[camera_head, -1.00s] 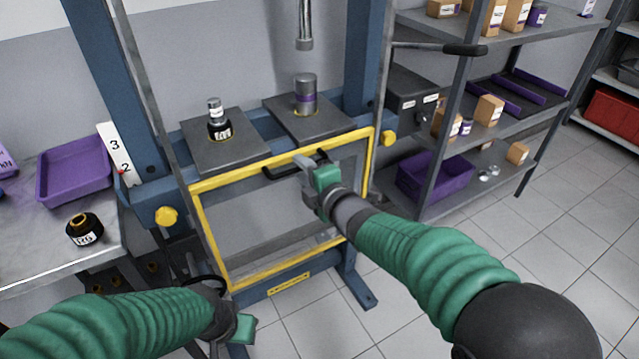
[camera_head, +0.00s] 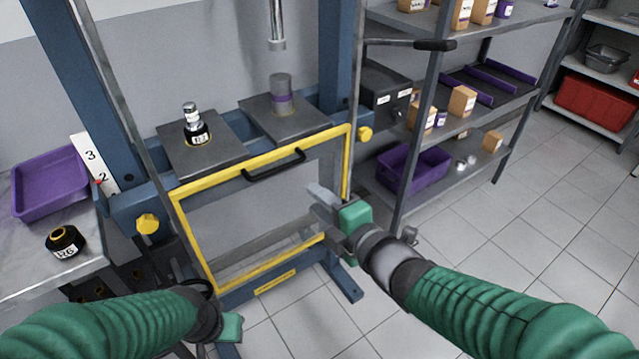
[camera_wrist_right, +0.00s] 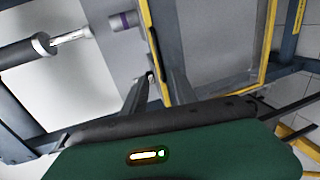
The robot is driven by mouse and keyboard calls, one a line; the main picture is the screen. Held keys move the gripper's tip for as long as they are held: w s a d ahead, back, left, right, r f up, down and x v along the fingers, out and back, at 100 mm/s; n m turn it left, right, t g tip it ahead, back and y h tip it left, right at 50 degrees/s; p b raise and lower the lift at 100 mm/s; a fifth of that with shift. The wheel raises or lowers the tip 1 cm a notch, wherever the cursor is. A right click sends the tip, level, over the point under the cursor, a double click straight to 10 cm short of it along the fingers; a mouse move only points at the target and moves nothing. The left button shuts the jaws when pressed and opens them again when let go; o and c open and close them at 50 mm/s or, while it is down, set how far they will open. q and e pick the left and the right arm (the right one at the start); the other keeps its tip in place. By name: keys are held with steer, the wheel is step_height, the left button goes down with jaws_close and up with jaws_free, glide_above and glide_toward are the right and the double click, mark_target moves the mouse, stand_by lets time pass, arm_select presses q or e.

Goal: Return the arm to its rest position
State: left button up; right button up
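My right gripper (camera_head: 318,202) is in front of the lower right part of the yellow-framed clear guard (camera_head: 180,197) of the press. It is apart from the guard's black handle (camera_head: 273,166), below and to its right. In the right wrist view its two fingers (camera_wrist_right: 158,75) stand apart with nothing between them. My left gripper (camera_head: 228,328) is low at the picture's bottom, left of centre. Its fingers are hidden, so its opening does not show.
The blue press frame (camera_head: 338,60) holds two grey plates with a black-and-silver part (camera_head: 196,125) and a grey cylinder (camera_head: 281,95). A bench with a purple tray (camera_head: 50,185) and black part (camera_head: 65,241) is left. Shelving (camera_head: 425,140) stands right. Floor at right is clear.

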steer(key=s+d+f+m+g+h, duration=0.3)
steer(key=s+d+f+m+h, duration=0.1)
steer(key=d+f+m, duration=0.5)
steer(key=s+d+f+m+g+h, duration=0.3)
steer(key=d+f+m+h, duration=0.1)
steer(key=d+f+m, duration=0.45)
steer(key=s+d+f+m+g, duration=0.35)
steer(key=s+f+m, duration=0.2)
steer(key=s, duration=0.25)
step_height(320, 180, up, 19)
steer(key=s+m+p, duration=0.1)
steer(key=p, duration=1.8)
steer(key=shift+s+a+r+m+g+h, duration=0.15)
steer(key=shift+s+a+m+g+h, duration=0.05)
steer(key=shift+a+m+g+h, duration=0.25)
